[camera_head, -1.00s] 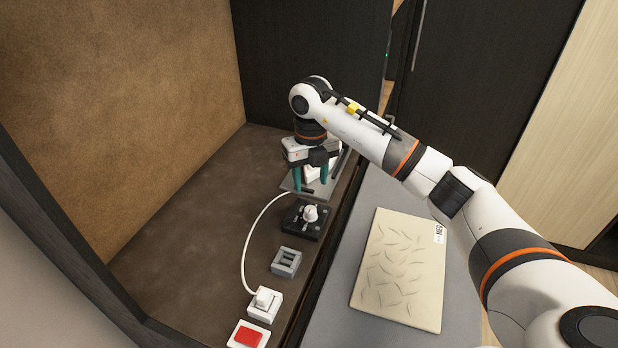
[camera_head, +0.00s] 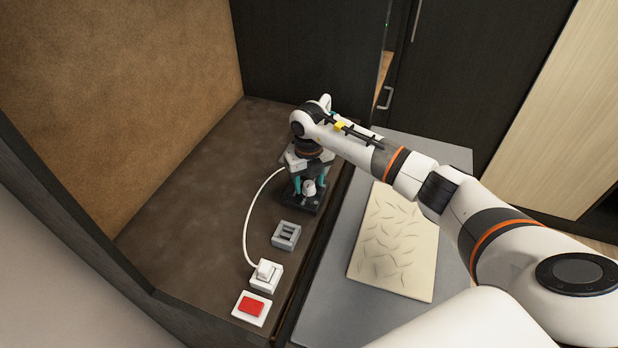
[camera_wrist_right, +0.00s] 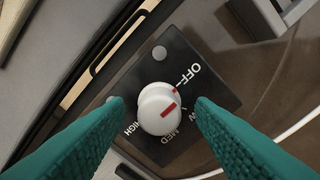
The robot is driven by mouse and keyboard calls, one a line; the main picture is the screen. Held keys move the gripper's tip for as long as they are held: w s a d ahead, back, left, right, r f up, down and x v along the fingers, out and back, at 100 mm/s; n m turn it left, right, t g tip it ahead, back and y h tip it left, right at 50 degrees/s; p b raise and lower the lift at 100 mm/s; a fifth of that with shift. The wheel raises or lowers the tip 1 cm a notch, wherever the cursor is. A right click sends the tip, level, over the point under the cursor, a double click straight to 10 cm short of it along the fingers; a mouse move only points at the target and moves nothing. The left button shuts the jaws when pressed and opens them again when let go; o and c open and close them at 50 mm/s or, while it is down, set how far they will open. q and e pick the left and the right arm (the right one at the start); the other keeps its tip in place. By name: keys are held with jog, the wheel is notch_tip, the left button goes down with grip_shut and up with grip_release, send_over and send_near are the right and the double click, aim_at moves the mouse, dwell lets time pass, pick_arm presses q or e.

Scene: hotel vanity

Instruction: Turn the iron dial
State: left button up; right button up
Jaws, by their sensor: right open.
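The iron dial is a round white knob with a red mark (camera_wrist_right: 158,108) on a black plate (camera_wrist_right: 207,65) lettered OFF, MED and HIGH, with another label partly hidden. It also shows in the head view (camera_head: 309,187), on the counter below my right gripper. My right gripper (camera_head: 309,184) is open, pointing down, with its teal fingers either side of the knob. In the right wrist view the fingers (camera_wrist_right: 160,112) flank the knob with gaps on both sides. The red mark does not point at OFF. My left gripper is out of view.
A grey socket-like block (camera_head: 286,235), a white plug block (camera_head: 265,275) with a white cord (camera_head: 246,220), and a red switch (camera_head: 251,307) line the counter's front edge. A beige board (camera_head: 396,240) lies on the grey surface to the right. The counter's left part is clear.

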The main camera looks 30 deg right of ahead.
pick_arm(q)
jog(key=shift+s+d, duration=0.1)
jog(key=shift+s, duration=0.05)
pick_arm(e)
jog(key=shift+f, duration=0.15)
jog(key=shift+c, duration=0.5)
jog(key=c, duration=0.9)
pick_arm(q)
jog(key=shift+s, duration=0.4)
